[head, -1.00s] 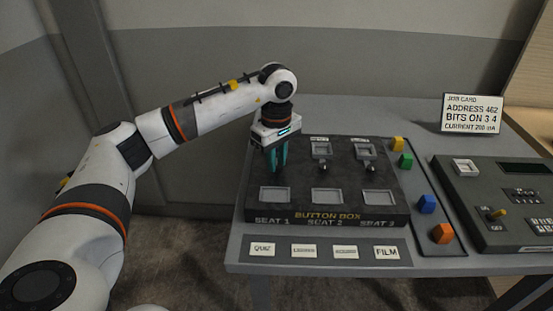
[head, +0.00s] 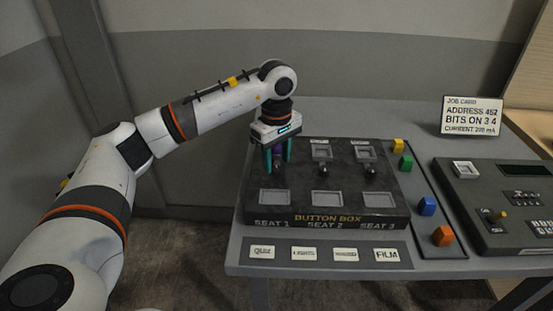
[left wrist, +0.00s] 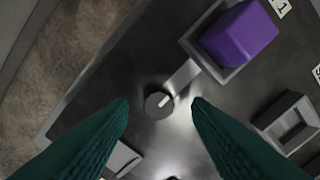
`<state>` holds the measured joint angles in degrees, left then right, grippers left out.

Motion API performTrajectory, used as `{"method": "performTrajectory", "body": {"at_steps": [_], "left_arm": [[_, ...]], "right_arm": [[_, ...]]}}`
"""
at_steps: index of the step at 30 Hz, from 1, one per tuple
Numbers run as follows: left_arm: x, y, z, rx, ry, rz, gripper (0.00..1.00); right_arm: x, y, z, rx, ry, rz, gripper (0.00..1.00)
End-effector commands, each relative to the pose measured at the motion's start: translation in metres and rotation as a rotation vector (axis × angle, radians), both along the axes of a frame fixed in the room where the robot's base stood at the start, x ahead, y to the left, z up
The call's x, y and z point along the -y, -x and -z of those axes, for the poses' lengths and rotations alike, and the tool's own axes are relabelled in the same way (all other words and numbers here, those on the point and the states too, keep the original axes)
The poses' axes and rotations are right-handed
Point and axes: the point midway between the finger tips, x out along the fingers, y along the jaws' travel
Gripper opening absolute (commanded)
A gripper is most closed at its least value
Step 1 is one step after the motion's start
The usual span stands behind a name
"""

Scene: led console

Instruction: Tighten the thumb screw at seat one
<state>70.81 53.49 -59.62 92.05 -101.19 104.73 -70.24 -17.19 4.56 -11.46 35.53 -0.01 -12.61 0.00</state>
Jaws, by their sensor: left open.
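The seat one thumb screw (left wrist: 158,104) is a small round grey knob with a pale mark on top, beside a metal strip. In the head view the screw (head: 279,169) shows between my fingers. A purple block (left wrist: 238,42) sits in the square socket at the strip's far end. My right gripper is not in view.
Seats two and three have their own screws (head: 323,169) (head: 370,171) and empty upper sockets. Yellow, green, blue (head: 426,206) and orange blocks stand right of the box. A console (head: 495,205) and job card (head: 472,116) are farther right. Label tiles (head: 262,252) lie in front.

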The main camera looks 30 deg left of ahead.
Motion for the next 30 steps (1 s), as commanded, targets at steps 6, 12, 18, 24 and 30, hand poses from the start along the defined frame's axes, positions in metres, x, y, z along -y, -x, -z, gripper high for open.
{"method": "performTrajectory", "body": {"at_steps": [6, 12, 18, 24, 30], "left_arm": [[0.0, -0.001, -0.043, 0.007, 0.001, 0.0, 0.45], [0.0, -0.001, -0.085, 0.006, 0.0, -0.001, 0.45], [-0.001, 0.0, -0.109, 0.004, -0.001, -0.001, 0.45], [-0.001, 0.0, -0.112, 0.002, 0.0, -0.001, 0.45], [-0.001, 0.0, -0.111, 0.002, 0.0, -0.001, 0.45]], "right_arm": [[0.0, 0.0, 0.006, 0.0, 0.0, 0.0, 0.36], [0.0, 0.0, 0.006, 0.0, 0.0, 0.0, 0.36], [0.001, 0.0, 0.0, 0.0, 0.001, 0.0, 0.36], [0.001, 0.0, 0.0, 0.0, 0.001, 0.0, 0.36], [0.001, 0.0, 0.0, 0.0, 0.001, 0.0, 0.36]]}}
